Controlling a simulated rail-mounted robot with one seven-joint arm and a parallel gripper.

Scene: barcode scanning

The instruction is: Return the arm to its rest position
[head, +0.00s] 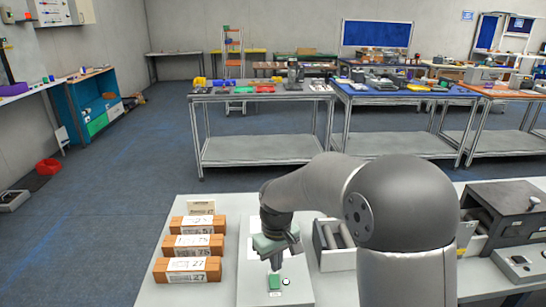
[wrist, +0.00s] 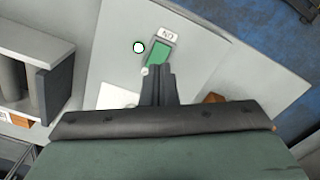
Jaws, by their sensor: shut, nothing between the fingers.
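My arm reaches over the light worktable (head: 150,291) in the head view, and my gripper (head: 276,262) points down. In the wrist view the dark fingers of my gripper (wrist: 158,70) are together with nothing between them. Just past the fingertips is a green rectangular switch (wrist: 160,54) with a white label reading "ON" upside down. The green switch also shows in the head view (head: 274,282), below the gripper. I cannot tell whether the fingertips touch it.
Several orange-brown boxes with white labels (head: 187,264) stand left of the gripper. A grey slotted holder (head: 333,259) with rollers stands right of it. A dark grey machine (head: 503,207) is at the far right. Other workbenches (head: 250,150) stand behind, across open floor.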

